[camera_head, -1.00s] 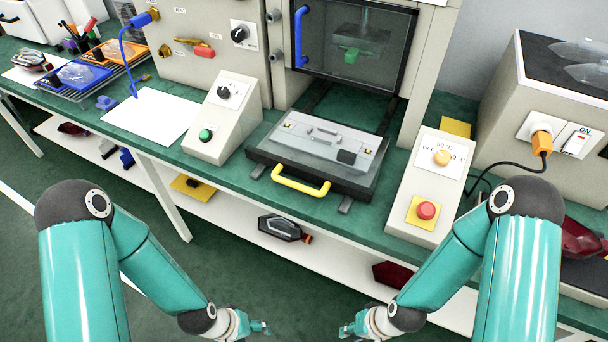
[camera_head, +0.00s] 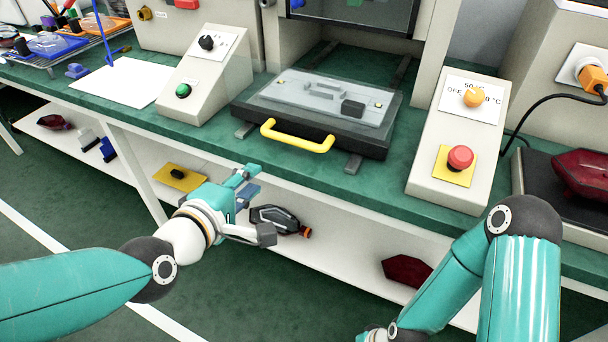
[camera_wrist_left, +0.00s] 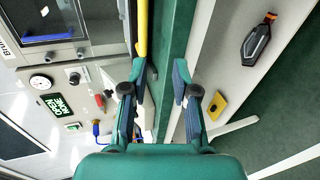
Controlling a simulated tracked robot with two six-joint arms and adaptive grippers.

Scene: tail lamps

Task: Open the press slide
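The press slide (camera_head: 340,98) is a dark block with a grey metal plate, lying on rails on the green bench in front of the press opening. Its yellow bar handle (camera_head: 297,138) faces the bench's front edge. My left gripper (camera_head: 250,186) is in front of the bench edge, lower and left of the handle, apart from it. In the left wrist view its fingers (camera_wrist_left: 158,90) are spread and empty, with the yellow handle (camera_wrist_left: 142,30) beyond the tips, nearer the left finger. My right arm is at the lower right; its fingers are out of view.
A control box with a green button (camera_head: 183,91) stands left of the slide. Another with a red button (camera_head: 460,157) stands right. A lower shelf holds a dark lamp (camera_head: 277,219), a yellow piece (camera_head: 180,177) and a red lamp (camera_head: 407,270). Floor in front is clear.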

